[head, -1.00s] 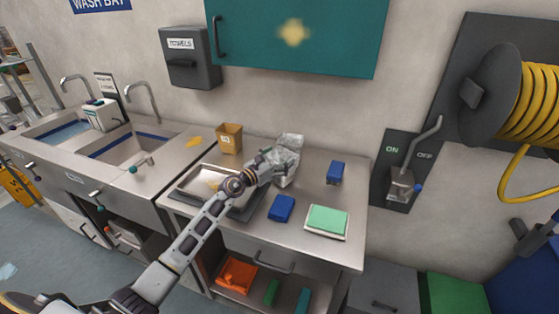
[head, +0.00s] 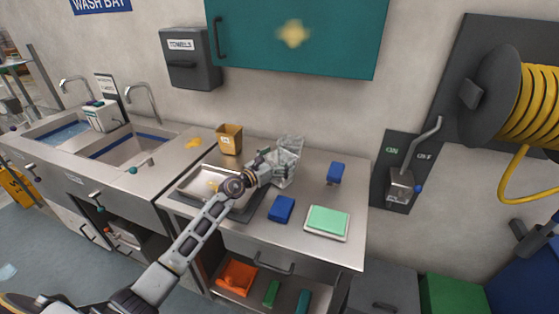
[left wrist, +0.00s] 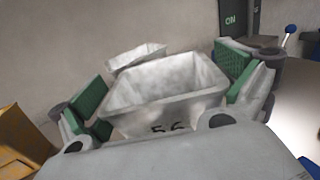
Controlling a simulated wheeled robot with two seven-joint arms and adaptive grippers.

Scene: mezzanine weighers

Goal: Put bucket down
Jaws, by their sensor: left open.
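A pale grey bucket (head: 285,168) is on the steel counter (head: 333,244) near the wall, partly hidden by my left gripper. In the left wrist view the bucket (left wrist: 165,92) is upright, with an open top and the dark number 56 on its near side. My left gripper (head: 268,166) is at the bucket. In the left wrist view its green-padded fingers (left wrist: 165,78) are open, one on each side of the bucket. I cannot tell whether either pad touches it. A second pale rim (left wrist: 137,57) shows just behind the bucket. My right gripper is not in view.
A tan bin (head: 229,139) stands left of the bucket. A shallow tray (head: 187,187) lies under my left arm. Blue blocks (head: 281,209) (head: 335,173) and a green-topped pad (head: 327,222) lie to the right. Sinks (head: 130,150) are at left. A teal cabinet (head: 340,40) hangs above.

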